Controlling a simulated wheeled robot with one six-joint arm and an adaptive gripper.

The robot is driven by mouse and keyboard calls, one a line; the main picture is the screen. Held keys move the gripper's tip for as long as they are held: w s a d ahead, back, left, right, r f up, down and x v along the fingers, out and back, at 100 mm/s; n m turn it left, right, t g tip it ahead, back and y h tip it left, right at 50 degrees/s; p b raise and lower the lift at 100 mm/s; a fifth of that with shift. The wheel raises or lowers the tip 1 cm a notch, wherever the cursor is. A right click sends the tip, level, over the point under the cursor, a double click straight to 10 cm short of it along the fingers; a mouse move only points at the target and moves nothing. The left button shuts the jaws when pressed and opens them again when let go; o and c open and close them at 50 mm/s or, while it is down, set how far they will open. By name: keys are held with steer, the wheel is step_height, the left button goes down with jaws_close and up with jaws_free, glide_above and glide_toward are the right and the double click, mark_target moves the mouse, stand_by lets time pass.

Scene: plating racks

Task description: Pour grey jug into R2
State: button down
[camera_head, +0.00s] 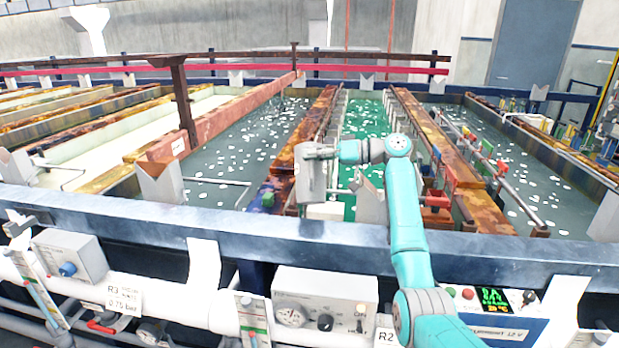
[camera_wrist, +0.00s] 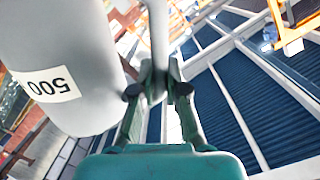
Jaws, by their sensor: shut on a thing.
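The grey jug (camera_head: 311,182) hangs in the head view above the rusty divider between a grey bath and the green bath (camera_head: 362,118). It looks roughly upright; no liquid is seen leaving it. In the wrist view the jug (camera_wrist: 65,50) fills the upper left and bears a "500" label. My gripper (camera_wrist: 158,88) is shut on the jug's handle (camera_wrist: 159,38). The gripper (camera_head: 325,151) is small and partly hidden in the head view. An R2 label (camera_head: 386,337) is partly hidden by my arm at the lower front. The jug's mouth and contents cannot be made out.
An R3 label (camera_head: 124,296) is on the front pipe at left. The blue front rail (camera_head: 300,235) runs across the tanks. Another grey bath (camera_head: 515,175) lies at right, beyond a rusty divider (camera_head: 430,130) with coloured clamps. A red-brown beam (camera_head: 230,118) stands left.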

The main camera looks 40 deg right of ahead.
steer(key=shift+w+d+r+m, duration=0.15)
steer(key=shift+w+r+m, duration=0.1)
steer(key=shift+m, duration=0.35)
stand_by(0.8)
steer(key=shift+w+d+r+m, duration=0.1)
steer(key=shift+w+d+m, duration=0.15)
steer(key=shift+m, duration=0.25)
steer(key=shift+w+d+m, duration=0.1)
steer(key=shift+w+m, duration=0.05)
steer(key=shift+m, duration=0.15)
stand_by(0.7)
steer(key=shift+w+d+f+m+g, duration=0.2)
steer(key=shift+w+d+m+g, duration=0.2)
steer(key=shift+w+m+g, duration=0.15)
steer(key=shift+f, duration=0.1)
steer(key=shift+d+m, duration=0.1)
steer(key=shift+m, duration=0.15)
stand_by(0.8)
